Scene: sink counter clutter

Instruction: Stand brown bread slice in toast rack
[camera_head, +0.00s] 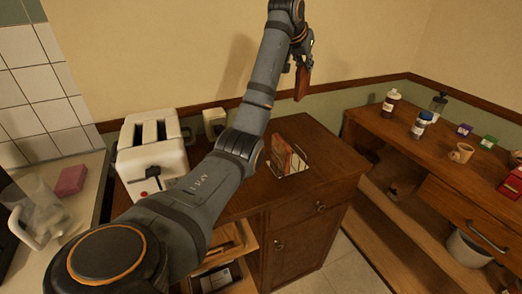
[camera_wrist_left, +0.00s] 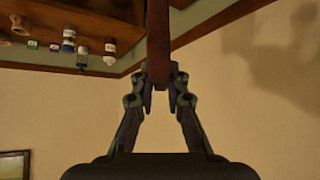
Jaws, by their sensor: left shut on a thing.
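My left gripper (camera_head: 304,62) is raised high above the wooden cabinet and shut on a brown bread slice (camera_head: 302,83), which hangs below the fingers. In the left wrist view the slice (camera_wrist_left: 158,40) shows edge-on as a narrow brown strip between the fingertips (camera_wrist_left: 159,85). The toast rack (camera_head: 294,166) stands on the cabinet top below, to the left of the held slice. A reddish-brown slice (camera_head: 281,156) is upright in the rack. The rack's slots are too small to make out. My right gripper is not in view.
A white toaster (camera_head: 152,150) stands at the left on the cabinet (camera_head: 330,175). A pink sponge (camera_head: 71,180) and a clear jug (camera_head: 38,210) are on the left counter. Bottles (camera_head: 391,102) and a tan mug (camera_head: 461,153) are on the right shelf unit. The cabinet top right of the rack is clear.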

